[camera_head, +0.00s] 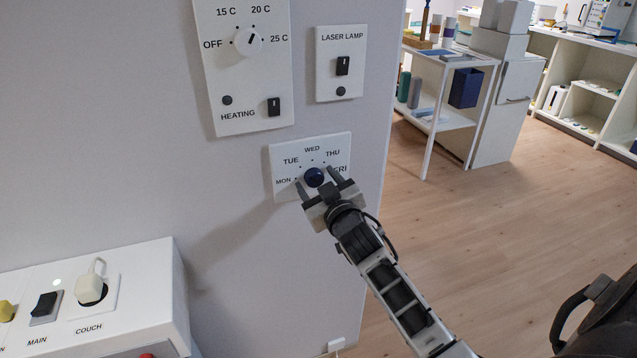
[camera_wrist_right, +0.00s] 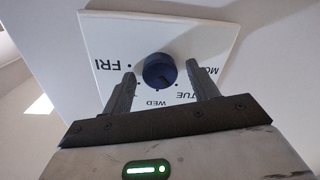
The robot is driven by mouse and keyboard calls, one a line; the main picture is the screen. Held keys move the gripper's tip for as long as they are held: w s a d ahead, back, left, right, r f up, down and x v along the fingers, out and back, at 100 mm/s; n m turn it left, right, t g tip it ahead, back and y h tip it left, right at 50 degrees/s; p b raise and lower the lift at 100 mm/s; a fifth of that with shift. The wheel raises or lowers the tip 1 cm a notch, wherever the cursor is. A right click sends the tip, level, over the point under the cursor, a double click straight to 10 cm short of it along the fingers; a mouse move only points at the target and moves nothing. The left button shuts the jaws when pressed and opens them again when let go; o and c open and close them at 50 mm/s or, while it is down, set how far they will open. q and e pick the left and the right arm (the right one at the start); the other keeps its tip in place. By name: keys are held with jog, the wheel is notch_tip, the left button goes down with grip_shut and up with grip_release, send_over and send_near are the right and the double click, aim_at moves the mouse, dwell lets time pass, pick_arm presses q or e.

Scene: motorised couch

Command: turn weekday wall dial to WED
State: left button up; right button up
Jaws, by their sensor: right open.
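The weekday dial is a dark blue round knob (camera_head: 314,177) on a white wall plate (camera_head: 284,153) lettered MON, TUE, WED, THU and FRI. In the right wrist view the knob (camera_wrist_right: 159,71) appears with the lettering turned over, FRI at left and WED below. My right gripper (camera_head: 315,179) is open at the plate, one finger on each side of the knob. In the wrist view (camera_wrist_right: 160,72) gaps show between the knob and both fingers. I cannot tell for sure which day the knob points to. THU is partly covered in the wrist view. My left gripper is out of view.
Above the dial are a heating panel (camera_head: 217,75) with its own knob and switch, and a laser lamp switch plate (camera_head: 327,80). A white box (camera_head: 150,290) with plugs and switches juts out at lower left. The wall ends right of the dial; open wooden floor (camera_head: 470,240) lies beyond.

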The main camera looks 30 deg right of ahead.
jog(key=c, duration=1)
jog(key=shift+m, duration=0.3)
jog(key=m+p, duration=0.1)
jog(key=m, duration=0.2)
jog(key=shift+m+p, duration=0.3)
jog(key=shift+p, duration=0.1)
jog(key=shift+m+p, duration=0.7)
jog(key=shift+m, duration=1.6)
jog(key=o, duration=1)
